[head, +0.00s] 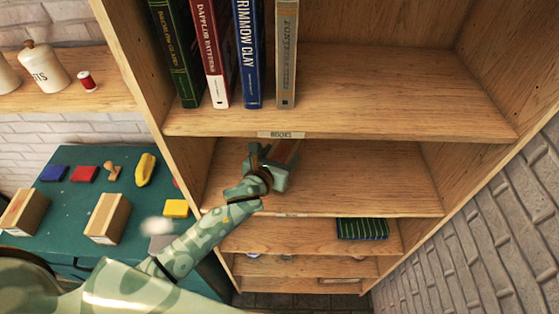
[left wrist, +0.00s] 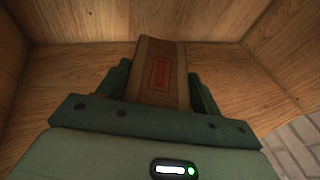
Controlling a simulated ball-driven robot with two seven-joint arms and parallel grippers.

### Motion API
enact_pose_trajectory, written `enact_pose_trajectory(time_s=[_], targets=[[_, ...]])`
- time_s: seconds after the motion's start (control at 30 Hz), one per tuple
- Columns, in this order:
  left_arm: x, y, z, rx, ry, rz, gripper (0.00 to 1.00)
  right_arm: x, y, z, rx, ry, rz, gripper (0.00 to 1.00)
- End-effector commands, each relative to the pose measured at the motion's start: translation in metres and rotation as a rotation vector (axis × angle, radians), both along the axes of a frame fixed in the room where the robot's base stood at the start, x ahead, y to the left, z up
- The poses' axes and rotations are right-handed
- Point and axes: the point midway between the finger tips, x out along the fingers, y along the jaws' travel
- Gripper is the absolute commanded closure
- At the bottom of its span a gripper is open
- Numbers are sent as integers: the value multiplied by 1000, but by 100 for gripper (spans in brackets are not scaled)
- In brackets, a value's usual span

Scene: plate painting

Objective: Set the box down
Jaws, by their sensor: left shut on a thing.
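The brown box (left wrist: 160,70) with a red label panel is between the fingers of my left gripper (left wrist: 158,92) in the left wrist view. In the head view my left gripper (head: 270,168) reaches into the shelf compartment just below the books and is shut on the box, (head: 287,150) which is partly hidden by the gripper and the shelf edge above. The bare shelf board (head: 350,185) lies under it. I cannot tell whether the box touches the board. My right gripper is not in view.
Several upright books (head: 247,55) stand on the shelf above, over a label reading BOOKS (head: 281,134). The right part of the box's compartment is clear. A striped green item (head: 362,229) lies one shelf lower. A green table (head: 75,215) with blocks and small items stands left.

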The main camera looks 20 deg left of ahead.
Motion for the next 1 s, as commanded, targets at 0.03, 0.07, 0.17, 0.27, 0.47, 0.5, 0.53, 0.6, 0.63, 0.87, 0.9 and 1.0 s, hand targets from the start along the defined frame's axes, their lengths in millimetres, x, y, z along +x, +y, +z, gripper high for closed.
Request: enact_pose_trajectory(time_s=[0.03, 0.07, 0.17, 0.27, 0.47, 0.5, 0.53, 0.6, 0.63, 0.87, 0.9, 1.0], targets=[[0, 0, -11, -3, 0, 1, 72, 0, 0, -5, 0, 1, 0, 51], [0, -1, -14, -2, 0, 1, 72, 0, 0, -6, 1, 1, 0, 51], [4, 1, -18, -2, -2, 0, 72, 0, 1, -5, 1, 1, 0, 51], [4, 1, -18, -1, -3, -1, 72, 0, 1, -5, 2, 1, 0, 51], [4, 1, -20, -1, -2, -1, 72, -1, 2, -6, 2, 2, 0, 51], [4, 1, -21, -1, -2, -1, 72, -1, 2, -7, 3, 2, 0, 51], [3, 1, -22, 1, 1, 0, 29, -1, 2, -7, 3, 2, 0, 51], [3, 1, -22, 1, 1, 0, 13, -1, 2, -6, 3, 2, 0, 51], [3, 1, -22, 1, 1, 0, 13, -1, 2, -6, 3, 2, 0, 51], [3, 1, -21, 0, 0, 0, 13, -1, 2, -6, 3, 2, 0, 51], [3, 1, -19, 0, 0, 0, 13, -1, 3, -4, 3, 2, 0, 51], [-5, 3, -16, 2, 1, -1, 13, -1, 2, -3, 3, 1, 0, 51]])
